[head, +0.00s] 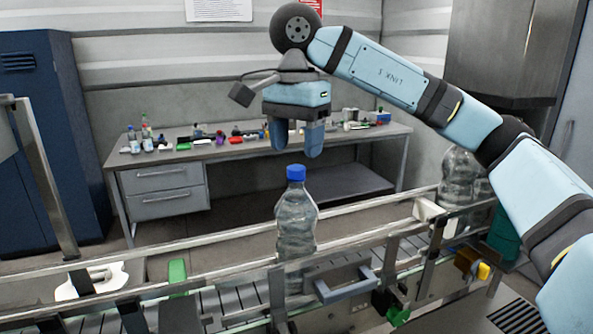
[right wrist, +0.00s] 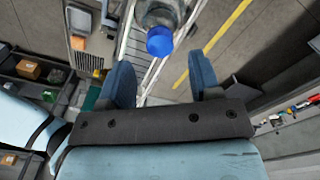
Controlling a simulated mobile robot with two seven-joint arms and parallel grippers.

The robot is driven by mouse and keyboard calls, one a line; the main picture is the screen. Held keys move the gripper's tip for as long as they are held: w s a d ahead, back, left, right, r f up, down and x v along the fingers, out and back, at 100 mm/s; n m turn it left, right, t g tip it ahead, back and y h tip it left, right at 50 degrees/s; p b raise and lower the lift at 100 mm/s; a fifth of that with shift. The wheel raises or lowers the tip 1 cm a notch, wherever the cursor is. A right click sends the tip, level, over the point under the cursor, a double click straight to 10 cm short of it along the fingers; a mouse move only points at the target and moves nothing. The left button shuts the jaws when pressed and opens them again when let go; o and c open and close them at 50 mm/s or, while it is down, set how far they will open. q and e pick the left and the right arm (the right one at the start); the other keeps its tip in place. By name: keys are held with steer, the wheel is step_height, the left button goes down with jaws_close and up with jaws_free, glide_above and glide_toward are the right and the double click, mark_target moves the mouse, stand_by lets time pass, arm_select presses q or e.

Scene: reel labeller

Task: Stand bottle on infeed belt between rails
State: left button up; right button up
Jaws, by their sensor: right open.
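A clear plastic bottle (head: 296,222) with a blue cap stands upright on the infeed belt (head: 245,296), between the far rail (head: 235,232) and the near rail (head: 225,270). The near rail crosses in front of its lower part. My right gripper (head: 297,150) is just above the cap, fingers pointing down, open and empty. In the right wrist view the blue cap (right wrist: 160,41) shows between and beyond the two spread fingertips, apart from both. My left gripper is not in view.
Large clear bottles (head: 460,180) stand at the right behind the belt. A grey workbench (head: 240,150) with small items stands behind. Air around the bottle's top is clear.

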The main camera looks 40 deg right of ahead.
step_height(320, 180, up, 6)
steer(key=shift+f+p, duration=0.2)
steer(key=shift+p, duration=0.2)
stand_by(0.3)
